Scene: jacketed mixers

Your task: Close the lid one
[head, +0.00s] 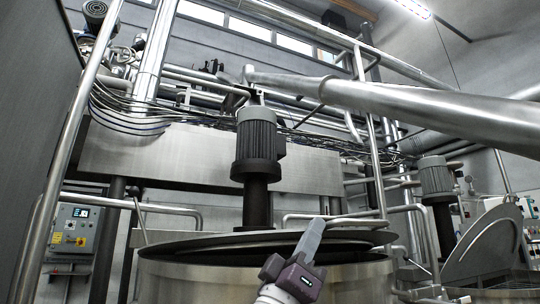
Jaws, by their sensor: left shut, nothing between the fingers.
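A large steel mixer vessel (200,284) stands at the bottom centre. A dark, round lid (200,244) lies nearly level over its top, seen almost edge-on; a slight gap seems to show under its front edge, but I cannot tell whether it is fully seated. My left gripper (315,229) is shut and empty, pointing up in front of the lid's front edge. I cannot tell whether it touches the lid. It hides part of the rim. My right gripper is not in view.
A grey motor (257,140) on a dark shaft stands above the lid's middle. A second mixer at right has a raised lid (482,250) and its own motor (435,178). Steel pipes and railings surround the vessels. A control panel (77,228) is at left.

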